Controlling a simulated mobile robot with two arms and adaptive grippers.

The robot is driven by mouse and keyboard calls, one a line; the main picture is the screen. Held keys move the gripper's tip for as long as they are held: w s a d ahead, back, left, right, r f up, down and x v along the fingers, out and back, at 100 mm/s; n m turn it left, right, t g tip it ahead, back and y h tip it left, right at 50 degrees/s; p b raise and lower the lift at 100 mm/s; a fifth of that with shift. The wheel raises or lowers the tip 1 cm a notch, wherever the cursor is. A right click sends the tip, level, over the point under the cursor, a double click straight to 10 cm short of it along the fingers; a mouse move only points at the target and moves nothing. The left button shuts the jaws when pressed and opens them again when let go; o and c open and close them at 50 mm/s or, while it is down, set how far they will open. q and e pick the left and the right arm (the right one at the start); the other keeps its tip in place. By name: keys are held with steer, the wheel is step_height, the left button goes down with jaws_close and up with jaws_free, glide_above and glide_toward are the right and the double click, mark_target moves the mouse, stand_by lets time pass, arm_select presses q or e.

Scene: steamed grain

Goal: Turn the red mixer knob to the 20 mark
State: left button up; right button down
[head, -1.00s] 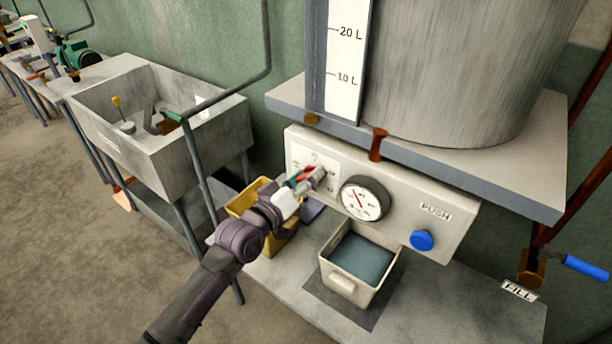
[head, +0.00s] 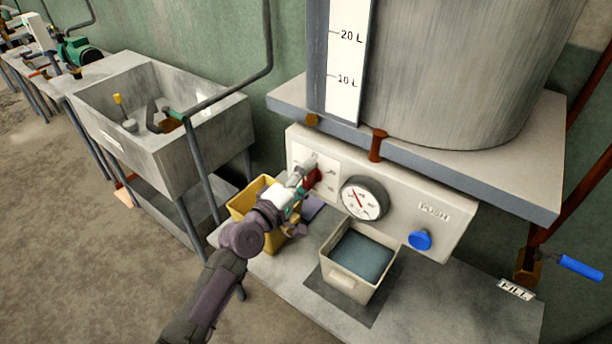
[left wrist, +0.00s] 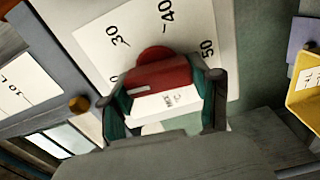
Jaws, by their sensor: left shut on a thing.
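The red mixer knob (head: 314,178) sits on the white dial plate at the left end of the machine's panel. In the left wrist view the knob (left wrist: 158,74) shows between my left gripper's teal fingers, with a white label face. The dial plate (left wrist: 95,40) shows the marks 30, 40 and 50 there; the 20 mark cannot be made out. My left gripper (head: 303,177) is shut on the knob, one finger on each side; it also shows in the left wrist view (left wrist: 166,98). Which mark the knob points at cannot be told. My right gripper is not in view.
A round gauge (head: 363,198) sits just right of the dial plate, and a blue push button (head: 420,240) further right. A yellow bin (head: 240,207) stands below my left wrist. A beige container (head: 345,283) stands on the bench below the gauge. A tank rises above.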

arm_select(q)
steer(key=shift+f+n, duration=0.1)
steer(key=shift+n, duration=0.5)
steer(key=o, duration=1.2)
steer(key=shift+c, duration=0.2)
steer(key=v, duration=1.2)
